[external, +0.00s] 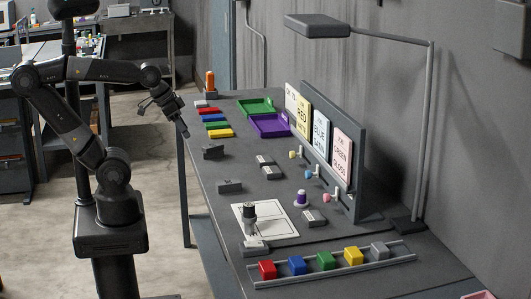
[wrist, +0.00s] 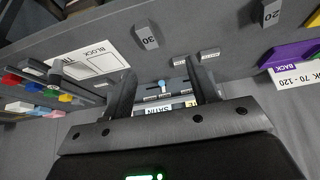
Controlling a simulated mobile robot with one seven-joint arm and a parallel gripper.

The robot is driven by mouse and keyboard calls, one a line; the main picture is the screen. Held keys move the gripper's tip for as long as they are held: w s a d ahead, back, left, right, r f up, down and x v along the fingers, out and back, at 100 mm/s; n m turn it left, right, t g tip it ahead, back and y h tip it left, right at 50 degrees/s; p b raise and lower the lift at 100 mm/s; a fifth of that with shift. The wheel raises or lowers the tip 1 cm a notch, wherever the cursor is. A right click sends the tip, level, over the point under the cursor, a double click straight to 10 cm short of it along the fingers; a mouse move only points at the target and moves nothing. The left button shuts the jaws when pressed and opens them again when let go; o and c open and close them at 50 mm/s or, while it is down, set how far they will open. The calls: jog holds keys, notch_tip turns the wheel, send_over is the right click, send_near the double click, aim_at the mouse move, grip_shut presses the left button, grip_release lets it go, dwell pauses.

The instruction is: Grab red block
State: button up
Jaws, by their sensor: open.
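The red block (external: 267,269) sits at the left end of a rail rack (external: 335,267) near the front of the bench, beside blue, green, yellow and grey blocks in a row. In the wrist view the red block (wrist: 12,80) shows small at the far left edge. My gripper (external: 180,128) is open and empty, raised by the bench's left edge, far from the red block. Its two fingers stand apart in the wrist view (wrist: 161,85), with no block between them.
A white sheet (external: 283,228) with a dark-topped cylinder (external: 249,212) lies behind the rack. Small labelled blocks are scattered mid-bench. Green (external: 255,106) and purple (external: 268,125) trays, upright cards (external: 321,136) and a lamp (external: 318,26) stand along the back.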

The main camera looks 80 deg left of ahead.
jog(key=shift+o, duration=0.3)
jog(key=o, duration=0.4)
jog(key=shift+o, duration=0.2)
